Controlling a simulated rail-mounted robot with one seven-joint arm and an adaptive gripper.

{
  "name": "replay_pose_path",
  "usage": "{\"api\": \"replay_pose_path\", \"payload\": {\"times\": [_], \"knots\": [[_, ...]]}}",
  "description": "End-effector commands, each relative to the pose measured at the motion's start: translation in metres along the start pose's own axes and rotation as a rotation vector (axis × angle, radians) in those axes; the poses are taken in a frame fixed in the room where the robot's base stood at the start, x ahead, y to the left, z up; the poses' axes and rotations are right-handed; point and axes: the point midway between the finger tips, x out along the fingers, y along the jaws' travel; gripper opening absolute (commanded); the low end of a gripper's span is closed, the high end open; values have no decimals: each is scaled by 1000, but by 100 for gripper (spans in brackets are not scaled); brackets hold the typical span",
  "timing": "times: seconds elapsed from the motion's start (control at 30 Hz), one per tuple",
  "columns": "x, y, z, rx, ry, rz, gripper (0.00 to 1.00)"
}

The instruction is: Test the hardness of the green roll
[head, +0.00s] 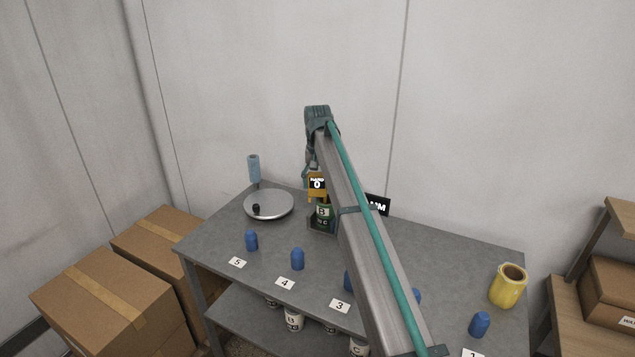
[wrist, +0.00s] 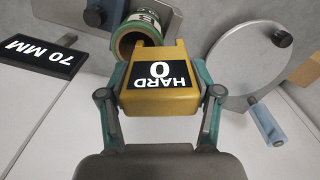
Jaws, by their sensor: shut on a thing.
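The yellow hardness tester (head: 317,190) has a black display reading "HARD 0"; it also shows in the wrist view (wrist: 160,99). My gripper (wrist: 161,72) is shut on the tester, with one teal finger on each side. The green roll (head: 324,211) bears a white "B" label and sits in a dark holder (head: 315,226) below the tester. In the wrist view, the green roll (wrist: 130,42) shows its brown core end just beyond the tester's far left edge. Whether the tester touches the roll cannot be told.
A "70 MM" display (wrist: 40,52) stands beside the roll. A round grey disc (head: 268,203) with a blue handle (head: 254,168) is to the left. Several blue pegs (head: 297,259) with number cards line the grey table (head: 450,250).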

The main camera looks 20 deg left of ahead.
Motion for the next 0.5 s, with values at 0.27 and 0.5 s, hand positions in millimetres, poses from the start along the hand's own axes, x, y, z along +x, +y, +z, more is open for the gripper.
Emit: {"api": "replay_pose_path", "payload": {"times": [0.27, 0.5], "knots": [[4, 0, 0, 0, 0, 0, 25], [6, 0, 0, 0, 0, 0, 25]]}}
